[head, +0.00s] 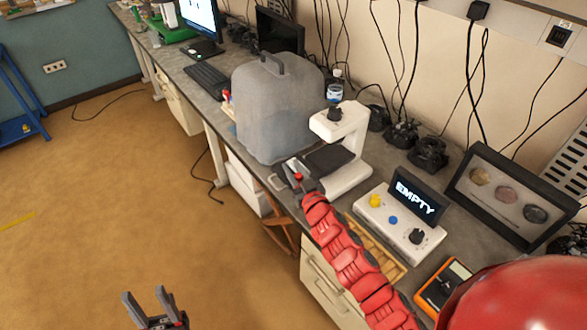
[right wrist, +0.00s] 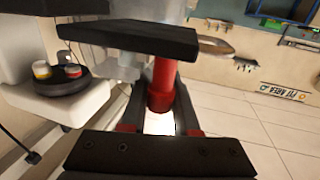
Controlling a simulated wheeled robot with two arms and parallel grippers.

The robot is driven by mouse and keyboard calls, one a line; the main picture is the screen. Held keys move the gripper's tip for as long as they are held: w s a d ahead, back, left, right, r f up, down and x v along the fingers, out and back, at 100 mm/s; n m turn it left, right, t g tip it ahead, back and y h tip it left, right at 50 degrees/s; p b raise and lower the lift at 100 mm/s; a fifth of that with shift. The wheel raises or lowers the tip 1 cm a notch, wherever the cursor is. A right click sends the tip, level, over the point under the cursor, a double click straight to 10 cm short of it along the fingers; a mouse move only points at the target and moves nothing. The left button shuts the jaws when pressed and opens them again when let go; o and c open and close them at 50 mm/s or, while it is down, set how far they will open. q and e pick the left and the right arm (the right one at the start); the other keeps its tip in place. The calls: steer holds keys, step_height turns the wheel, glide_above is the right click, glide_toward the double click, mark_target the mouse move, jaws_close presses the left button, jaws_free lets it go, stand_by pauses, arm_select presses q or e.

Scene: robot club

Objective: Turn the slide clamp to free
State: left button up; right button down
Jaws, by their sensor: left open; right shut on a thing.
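A white microscope-like stand (head: 350,176) with a black stage (head: 327,159) and a dark top knob (head: 335,113) stands on the bench. My right gripper (head: 293,176) is at the stage's front-left side. In the right wrist view it is shut on a red cylindrical handle (right wrist: 164,82), apparently the slide clamp's, beneath the black stage plate (right wrist: 130,38). The handle's upper end is hidden behind that plate, so I cannot read the clamp's setting. My left gripper (head: 148,302) is open and empty, low over the floor, away from the bench.
A grey translucent case (head: 270,110) stands close behind-left of the stand. A white control box (head: 395,225) with a display reading "EMPTY" is to its right. A framed display (head: 497,195) and an orange device (head: 442,287) are further right.

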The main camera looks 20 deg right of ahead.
steer(key=m+h+b, duration=0.1)
steer(key=b, duration=0.3)
steer(key=f+m+h+b, duration=0.1)
steer(key=h+b, duration=0.1)
steer(key=b, duration=0.3)
steer(key=m+h+b, duration=0.1)
steer(key=h+b, duration=0.1)
steer(key=b, duration=0.2)
steer(key=shift+d+f+b, duration=0.2)
steer(key=shift+d+b, duration=0.15)
steer(key=shift+b, duration=0.05)
steer(key=m+g+h+b, duration=0.1)
steer(key=m+h+b, duration=0.1)
steer(key=b, duration=0.3)
steer(key=d+m+g+h+b, duration=0.1)
steer(key=m+h+b, duration=0.1)
steer(key=b, duration=0.4)
steer(key=m+g+h+b, duration=0.1)
steer(key=m+h+b, duration=0.1)
steer(key=h+b, duration=0.2)
steer(key=shift+s+d+r+g+h+b, duration=0.3)
steer(key=shift+r+g+b, duration=0.1)
steer(key=shift+b, duration=0.6)
steer(key=shift+s+d+r+m+g+h+b, duration=0.1)
steer(key=shift+r+m+g+h+b, duration=0.15)
steer(key=shift+m+g+h+b, duration=0.45)
steer(key=c, duration=0.7)
jaws_free()
steer(key=shift+o, duration=0.2)
